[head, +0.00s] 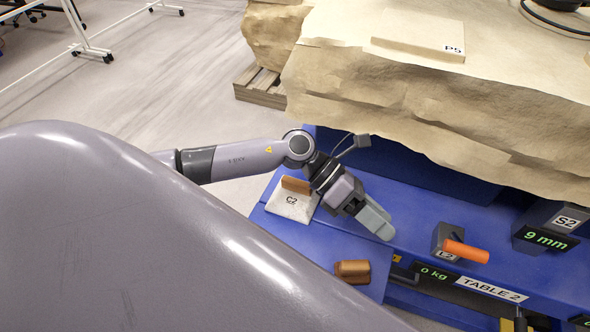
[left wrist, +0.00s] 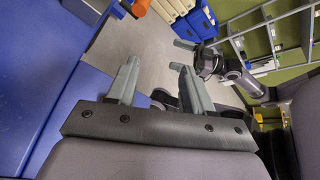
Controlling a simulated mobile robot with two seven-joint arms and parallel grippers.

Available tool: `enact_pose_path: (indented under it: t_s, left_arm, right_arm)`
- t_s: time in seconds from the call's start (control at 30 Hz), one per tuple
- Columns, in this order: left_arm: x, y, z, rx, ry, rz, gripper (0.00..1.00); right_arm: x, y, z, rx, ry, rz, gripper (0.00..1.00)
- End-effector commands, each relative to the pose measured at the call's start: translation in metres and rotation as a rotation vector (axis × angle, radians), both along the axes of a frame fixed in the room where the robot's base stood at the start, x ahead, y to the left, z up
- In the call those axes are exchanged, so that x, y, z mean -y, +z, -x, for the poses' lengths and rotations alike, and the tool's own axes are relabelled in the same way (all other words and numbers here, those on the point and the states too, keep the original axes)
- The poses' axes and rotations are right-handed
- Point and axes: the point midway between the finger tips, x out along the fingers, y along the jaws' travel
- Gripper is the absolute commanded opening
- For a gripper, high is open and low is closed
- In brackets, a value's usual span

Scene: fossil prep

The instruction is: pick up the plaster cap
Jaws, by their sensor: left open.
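A white, plaster-like piece marked C2 (head: 291,205), with a brown bar along its back edge, lies on the blue table at the left; it looks like the plaster cap. My left gripper (head: 376,220) is to its right, above the blue surface and apart from it. In the left wrist view the left fingers (left wrist: 155,78) stand wide apart with nothing between them, and C2 is not seen there. My right gripper (left wrist: 190,46) shows small in the left wrist view, and its opening is hard to tell.
A brown, two-lobed piece (head: 352,271) lies near the table's front. An orange cylinder (head: 467,252) rests at a grey block on the right, near a 9 mm display (head: 545,239). A large tan rock mass (head: 420,110) with a P5 slab (head: 420,38) rises behind.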

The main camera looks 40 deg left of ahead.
Motion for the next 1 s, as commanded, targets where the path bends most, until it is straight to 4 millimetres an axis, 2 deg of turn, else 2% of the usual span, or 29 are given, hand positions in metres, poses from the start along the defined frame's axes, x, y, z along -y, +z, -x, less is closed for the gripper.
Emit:
enact_pose_path:
  t_s: [0.03, 0.1, 0.17, 0.2, 0.3, 0.43, 0.5, 0.63, 0.87, 1.0]
  left_arm:
    - [-0.024, -0.017, -0.01, 0.085, -0.07, -0.138, 0.51]
    - [-0.059, -0.033, -0.021, 0.173, -0.164, -0.327, 0.51]
    - [-0.094, -0.043, -0.032, 0.229, -0.232, -0.485, 0.51]
    - [-0.118, -0.046, -0.039, 0.256, -0.272, -0.583, 0.51]
    - [-0.171, -0.047, -0.053, 0.291, -0.345, -0.79, 0.51]
    - [-0.215, -0.041, -0.062, 0.297, -0.392, -0.949, 0.51]
    - [-0.227, -0.038, -0.064, 0.297, -0.404, -0.995, 0.51]
    - [-0.236, -0.043, -0.065, 0.292, -0.414, -1.029, 0.51]
    - [-0.23, -0.068, -0.063, 0.291, -0.417, -1.027, 0.51]
    - [-0.225, -0.09, -0.061, 0.291, -0.415, -1.026, 0.51]
  right_arm:
    - [0.0, -0.01, -0.001, 0.0, 0.0, 0.0, 1.0]
    - [0.0, -0.015, -0.001, -0.003, 0.001, 0.0, 1.0]
    - [0.001, -0.019, -0.001, -0.005, 0.002, 0.001, 1.0]
    - [0.001, -0.021, -0.002, -0.005, 0.002, 0.001, 1.0]
    - [0.001, -0.024, -0.003, 0.0, 0.004, -0.002, 1.0]
    - [0.0, -0.026, -0.004, 0.0, 0.005, -0.004, 1.0]
    - [-0.001, -0.027, -0.004, -0.001, 0.005, -0.005, 1.0]
    - [-0.001, -0.027, -0.004, -0.001, 0.005, -0.006, 1.0]
    - [-0.002, -0.027, -0.004, -0.001, 0.005, -0.008, 1.0]
    - [-0.002, -0.027, -0.004, -0.001, 0.004, -0.01, 1.0]
